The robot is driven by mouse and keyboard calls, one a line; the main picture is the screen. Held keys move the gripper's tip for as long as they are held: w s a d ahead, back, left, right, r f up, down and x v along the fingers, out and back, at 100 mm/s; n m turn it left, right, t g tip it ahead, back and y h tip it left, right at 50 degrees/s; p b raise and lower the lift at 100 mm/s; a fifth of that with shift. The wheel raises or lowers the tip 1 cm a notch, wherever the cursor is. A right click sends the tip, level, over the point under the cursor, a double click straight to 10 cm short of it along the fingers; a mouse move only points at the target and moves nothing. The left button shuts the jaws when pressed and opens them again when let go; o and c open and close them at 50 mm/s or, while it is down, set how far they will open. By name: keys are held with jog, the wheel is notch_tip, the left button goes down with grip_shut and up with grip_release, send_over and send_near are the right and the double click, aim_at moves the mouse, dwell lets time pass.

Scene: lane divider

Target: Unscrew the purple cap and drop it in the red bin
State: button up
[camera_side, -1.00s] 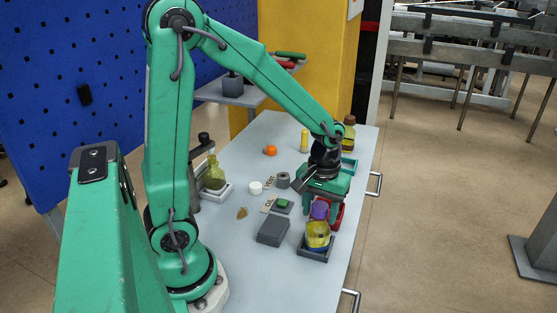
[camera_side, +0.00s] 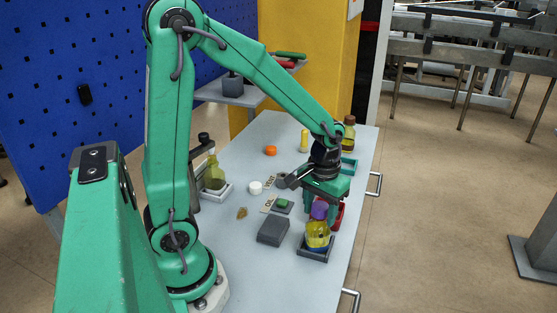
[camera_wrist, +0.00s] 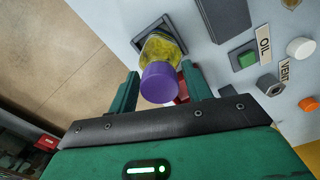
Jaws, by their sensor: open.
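The purple cap (camera_side: 319,210) sits on top of a bottle of yellow liquid (camera_side: 318,235), which stands upright in a dark square holder (camera_side: 314,254). My gripper (camera_side: 322,205) points down at the cap, seemingly just behind it in the side view. In the wrist view the cap (camera_wrist: 160,83) lies between the two green fingers of my gripper (camera_wrist: 157,88), with a gap on each side; the fingers are open. The red bin (camera_side: 340,212) is just behind the bottle, partly hidden by my gripper. A bit of red (camera_wrist: 182,92) shows beside the cap in the wrist view.
A grey block (camera_side: 273,230) lies left of the bottle. A green button (camera_side: 284,203), OIL and VENT labels, a white cap (camera_side: 255,188) and an orange piece (camera_side: 270,150) lie farther back. Another bottle (camera_side: 213,175) stands in a white tray. The front of the table is clear.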

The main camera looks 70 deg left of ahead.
jog(key=shift+m, duration=0.9)
jog(key=c, duration=0.6)
jog(key=shift+n, duration=0.9)
jog(key=shift+n, duration=0.8)
